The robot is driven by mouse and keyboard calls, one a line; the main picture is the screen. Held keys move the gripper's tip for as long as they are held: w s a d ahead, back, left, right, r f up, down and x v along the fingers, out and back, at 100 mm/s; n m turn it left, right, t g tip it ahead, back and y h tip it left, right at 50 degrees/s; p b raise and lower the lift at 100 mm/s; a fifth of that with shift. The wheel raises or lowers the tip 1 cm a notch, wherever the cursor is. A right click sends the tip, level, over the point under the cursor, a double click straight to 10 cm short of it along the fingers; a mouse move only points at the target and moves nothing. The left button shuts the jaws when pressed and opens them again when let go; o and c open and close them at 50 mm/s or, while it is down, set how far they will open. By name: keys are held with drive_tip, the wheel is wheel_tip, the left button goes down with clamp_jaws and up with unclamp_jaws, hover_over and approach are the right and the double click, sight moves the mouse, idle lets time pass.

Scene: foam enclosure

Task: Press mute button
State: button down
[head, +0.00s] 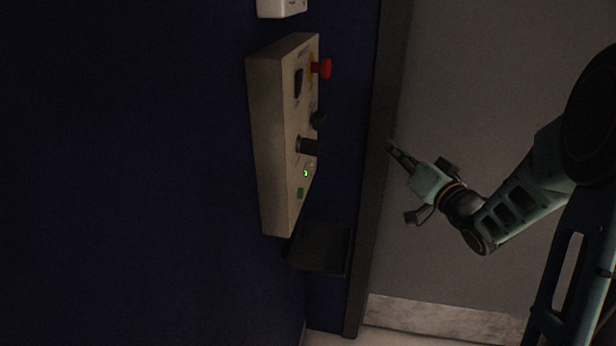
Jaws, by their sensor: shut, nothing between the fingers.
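A beige control panel (270,140) is fixed to the dark blue wall in the head view, seen at a steep angle. On its face are a red mushroom button (322,68), a dark knob (318,119), a black cylindrical control (308,147), a small lit green light (306,173) and a green button (300,193). I cannot tell which control is the mute button; labels are too small to read. My gripper (390,145) is shut and empty, to the right of the panel and apart from it, pointing up and left.
A dark shelf-like box (322,248) sticks out just below the panel. A white box (281,7) is on the wall above. A dark vertical frame (378,180) and a grey door-like surface (470,70) stand behind my gripper. The space between gripper and panel looks clear.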

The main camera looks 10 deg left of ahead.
sight(312, 165)
drive_tip(key=s+a+f+g+y+b, duration=0.1)
drive_tip(key=s+a+f+y, duration=0.2)
drive_tip(key=s+a+f, duration=0.1)
drive_tip(key=shift+s+a, duration=0.25)
drive_tip(key=shift+s, duration=0.45)
drive_tip(key=shift+a, duration=0.1)
drive_tip(key=a+b, duration=0.1)
drive_tip(key=a, duration=0.7)
drive_tip(key=shift+w+a, duration=0.2)
drive_tip(key=shift+a, duration=0.1)
drive_tip(key=shift+a, duration=0.1)
idle(0.7)
drive_tip(key=shift+a, duration=0.35)
